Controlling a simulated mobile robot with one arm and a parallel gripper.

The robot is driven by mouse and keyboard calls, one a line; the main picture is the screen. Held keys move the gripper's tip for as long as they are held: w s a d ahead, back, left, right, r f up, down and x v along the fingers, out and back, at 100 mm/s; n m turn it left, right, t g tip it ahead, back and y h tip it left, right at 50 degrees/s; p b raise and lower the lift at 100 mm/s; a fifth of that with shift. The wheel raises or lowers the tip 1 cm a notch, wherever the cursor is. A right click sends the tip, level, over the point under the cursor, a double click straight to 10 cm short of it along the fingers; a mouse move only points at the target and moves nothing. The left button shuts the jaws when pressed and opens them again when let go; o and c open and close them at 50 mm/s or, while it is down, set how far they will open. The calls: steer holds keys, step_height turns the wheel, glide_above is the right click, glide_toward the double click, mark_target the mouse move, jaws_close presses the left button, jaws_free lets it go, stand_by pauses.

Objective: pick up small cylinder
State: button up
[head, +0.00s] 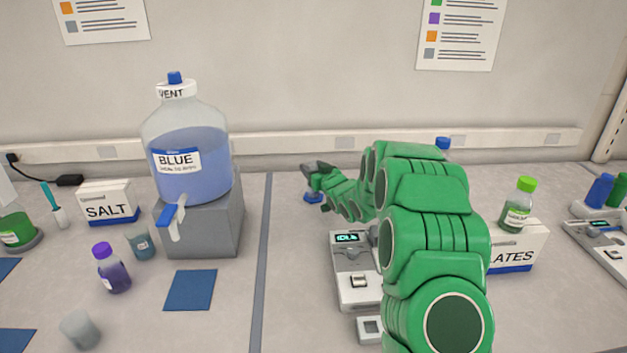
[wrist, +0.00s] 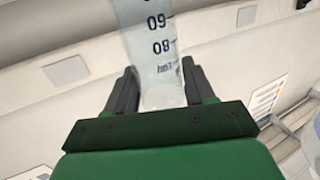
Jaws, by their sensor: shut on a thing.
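The small cylinder (wrist: 152,42) shows in the wrist view as a clear tube with dark printed graduations and numbers. It stands between the two dark fingers of my gripper (wrist: 160,88), which is shut on it. The far end of the cylinder runs out of the top of the wrist view. In the head view my gripper (head: 318,169) is at the end of the green arm, near the back of the bench. A small blue piece (head: 313,197) shows just under it; I cannot tell whether it is the cylinder's foot. The rest of the cylinder cannot be made out there.
A large BLUE carboy (head: 188,150) stands on a grey block (head: 215,228) to the left. A scale (head: 352,290) sits in front of my gripper, partly behind my arm. A PLATES box (head: 520,245) and a green-capped bottle (head: 517,205) are at right.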

steer(key=shift+r, duration=0.5)
steer(key=s+d+r, duration=0.1)
steer(key=s+r, duration=1.1)
steer(key=s, duration=0.2)
